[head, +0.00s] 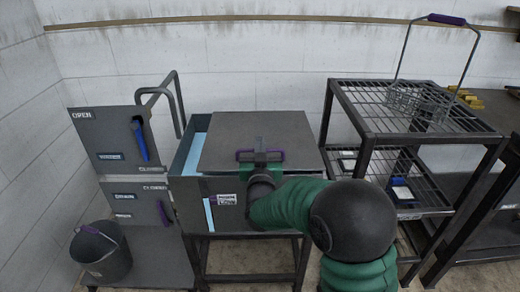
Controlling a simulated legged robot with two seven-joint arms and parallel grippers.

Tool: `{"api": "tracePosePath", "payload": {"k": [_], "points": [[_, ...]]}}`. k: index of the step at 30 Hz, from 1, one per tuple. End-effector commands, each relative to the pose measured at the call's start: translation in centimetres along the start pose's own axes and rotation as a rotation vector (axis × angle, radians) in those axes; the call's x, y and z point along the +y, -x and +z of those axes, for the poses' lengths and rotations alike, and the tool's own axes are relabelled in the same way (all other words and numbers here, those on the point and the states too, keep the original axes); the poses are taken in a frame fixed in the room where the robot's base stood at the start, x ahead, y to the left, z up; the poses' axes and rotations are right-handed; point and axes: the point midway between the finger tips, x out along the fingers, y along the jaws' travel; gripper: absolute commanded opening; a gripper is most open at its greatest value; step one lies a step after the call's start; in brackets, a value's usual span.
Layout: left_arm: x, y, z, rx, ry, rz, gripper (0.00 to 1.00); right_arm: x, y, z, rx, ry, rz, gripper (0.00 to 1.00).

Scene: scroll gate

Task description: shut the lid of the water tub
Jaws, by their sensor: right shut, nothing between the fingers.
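The water tub (183,187) is a dark grey box on a stand in the middle of the head view. Its flat dark grey lid (255,124) lies over most of the top. A strip of light blue water (193,156) shows along the left side, past the lid's left edge. I cannot tell whether the lid is raised or sits to one side. My right gripper (261,146) is shut and empty at the lid's front edge, by a purple handle (244,154). Whether they touch is unclear. My green arm hides the tub's front right. My left gripper is not in view.
Left of the tub stand grey cabinets (105,140) with blue and purple handles, and a bent pipe rail. A dark bucket (101,254) stands at the lower left. On the right is a metal rack (365,150) carrying a wire basket (416,103) with a tall handle.

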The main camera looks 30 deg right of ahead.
Motion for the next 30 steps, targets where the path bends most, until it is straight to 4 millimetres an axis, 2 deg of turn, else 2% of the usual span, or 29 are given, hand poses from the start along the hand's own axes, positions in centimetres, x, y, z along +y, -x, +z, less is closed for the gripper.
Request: {"api": "tracePosePath", "payload": {"k": [1, 4, 15, 21, 30], "points": [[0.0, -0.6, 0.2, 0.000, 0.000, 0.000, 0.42, 0.0, 0.2, 0.9, 0.001, 0.000, 0.001, 0.00], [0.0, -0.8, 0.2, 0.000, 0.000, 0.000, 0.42, 0.0, 0.5, 1.5, 0.001, 0.000, 0.001, 0.00], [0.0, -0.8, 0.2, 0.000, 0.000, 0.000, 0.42, 0.0, 0.6, 1.7, 0.002, 0.000, 0.001, 0.00], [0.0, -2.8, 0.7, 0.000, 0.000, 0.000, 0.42, 0.0, 1.2, 4.2, 0.000, 0.000, -0.001, 0.00], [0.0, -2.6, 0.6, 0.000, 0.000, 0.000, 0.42, 0.0, 1.4, 4.7, -0.015, 0.002, -0.001, 0.00]]}}
